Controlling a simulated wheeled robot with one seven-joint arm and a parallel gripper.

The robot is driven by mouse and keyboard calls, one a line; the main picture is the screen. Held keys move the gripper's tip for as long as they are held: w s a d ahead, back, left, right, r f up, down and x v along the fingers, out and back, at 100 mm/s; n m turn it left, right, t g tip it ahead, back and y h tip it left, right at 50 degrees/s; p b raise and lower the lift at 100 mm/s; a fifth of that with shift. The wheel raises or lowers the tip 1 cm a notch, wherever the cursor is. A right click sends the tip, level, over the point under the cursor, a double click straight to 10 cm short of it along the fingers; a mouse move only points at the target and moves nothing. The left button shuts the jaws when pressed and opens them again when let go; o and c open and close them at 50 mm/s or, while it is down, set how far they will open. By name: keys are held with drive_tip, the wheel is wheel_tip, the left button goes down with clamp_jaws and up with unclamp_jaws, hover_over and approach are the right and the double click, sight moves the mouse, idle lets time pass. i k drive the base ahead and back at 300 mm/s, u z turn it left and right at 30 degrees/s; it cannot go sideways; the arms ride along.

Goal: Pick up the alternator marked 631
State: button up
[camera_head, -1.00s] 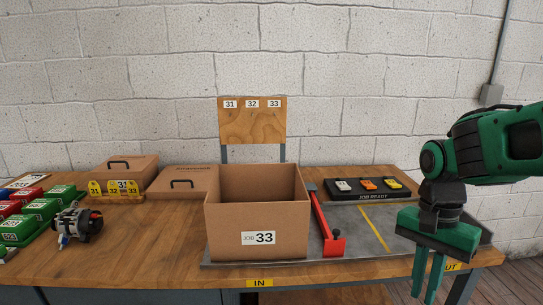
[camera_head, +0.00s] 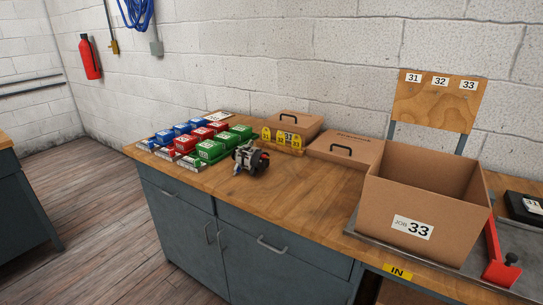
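One alternator (camera_head: 251,159), grey metal with dark and reddish parts, sits on the wooden workbench near its front edge. It stands just right of the green boxes. No number can be read on it from here. My gripper is out of view now.
Several blue, red and green boxes (camera_head: 209,149) stand in rows at the bench's left end. An open carton marked JOB 33 (camera_head: 375,218) stands on the right, with lidded cartons (camera_head: 290,122) and yellow numbered tags (camera_head: 283,140) behind. Bare bench top (camera_head: 300,190) lies between alternator and carton.

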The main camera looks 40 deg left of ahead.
sight(250, 158)
drive_tip(key=u, duration=1.6)
drive_tip(key=k, duration=0.55)
drive_tip(key=u, duration=0.3)
drive_tip(key=i, duration=1.8)
drive_tip(key=z, duration=0.6)
